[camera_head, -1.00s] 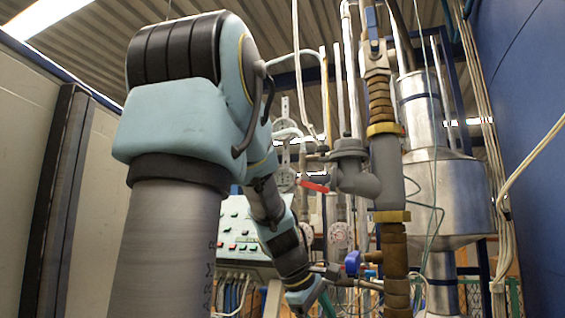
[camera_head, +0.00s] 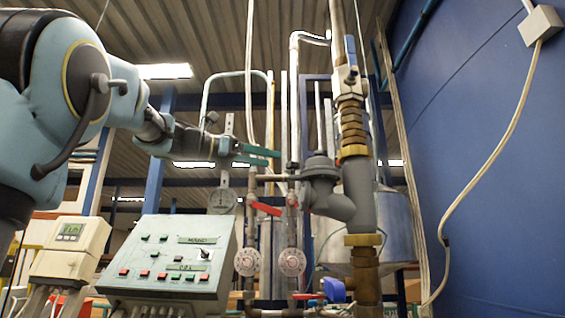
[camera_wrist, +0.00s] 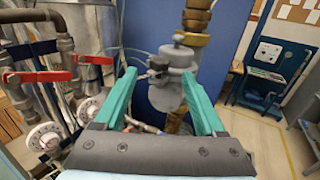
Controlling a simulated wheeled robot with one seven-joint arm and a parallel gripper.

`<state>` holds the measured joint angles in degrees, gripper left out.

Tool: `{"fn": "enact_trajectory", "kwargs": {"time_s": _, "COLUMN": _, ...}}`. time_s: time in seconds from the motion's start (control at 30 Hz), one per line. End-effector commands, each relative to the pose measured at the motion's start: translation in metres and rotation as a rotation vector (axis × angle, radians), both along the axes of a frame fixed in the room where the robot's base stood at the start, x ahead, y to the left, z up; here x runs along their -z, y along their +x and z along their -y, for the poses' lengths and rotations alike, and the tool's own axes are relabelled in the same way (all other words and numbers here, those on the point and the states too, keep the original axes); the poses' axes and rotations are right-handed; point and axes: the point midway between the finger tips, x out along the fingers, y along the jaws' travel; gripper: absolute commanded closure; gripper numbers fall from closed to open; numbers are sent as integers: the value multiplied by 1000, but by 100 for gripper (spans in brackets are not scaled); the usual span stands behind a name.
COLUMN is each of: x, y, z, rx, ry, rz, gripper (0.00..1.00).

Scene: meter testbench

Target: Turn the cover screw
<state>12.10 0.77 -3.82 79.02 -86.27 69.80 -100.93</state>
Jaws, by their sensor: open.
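The grey meter body (camera_head: 322,172) with a round cap hangs on the vertical pipe in the head view, right of my gripper. It also shows between my fingers in the wrist view (camera_wrist: 172,62), beyond the fingertips. A small stub (camera_wrist: 179,37) stands on its top; I cannot tell whether this is the cover screw. My gripper (camera_head: 275,158) has green fingers, spread apart and empty, pointing right toward the meter body at about its height. A gap remains between fingertips and meter in the head view. The fingers also frame the wrist view (camera_wrist: 158,75).
Brass couplings (camera_head: 354,150) hold the vertical pipe. A red lever (camera_head: 264,208) and round white dials (camera_head: 290,262) sit below my gripper. A control panel (camera_head: 172,265) stands lower left. A blue wall (camera_head: 490,150) is at right.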

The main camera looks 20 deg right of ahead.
Motion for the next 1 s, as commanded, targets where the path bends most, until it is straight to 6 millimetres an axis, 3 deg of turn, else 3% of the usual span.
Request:
{"fn": "enact_trajectory", "kwargs": {"time_s": 0.1, "x": -1, "y": 2, "z": 24, "rx": 3, "ry": 2, "rz": -1, "gripper": 28}}
{"fn": "enact_trajectory", "kwargs": {"time_s": 0.33, "x": -1, "y": 5, "z": 56, "rx": 0, "ry": 2, "rz": 0, "gripper": 28}}
{"fn": "enact_trajectory", "kwargs": {"time_s": 0.77, "x": 1, "y": 6, "z": 66, "rx": -2, "ry": 2, "rz": 2, "gripper": 28}}
{"fn": "enact_trajectory", "kwargs": {"time_s": 1.0, "x": 1, "y": 6, "z": 65, "rx": -2, "ry": 2, "rz": 1, "gripper": 54}}
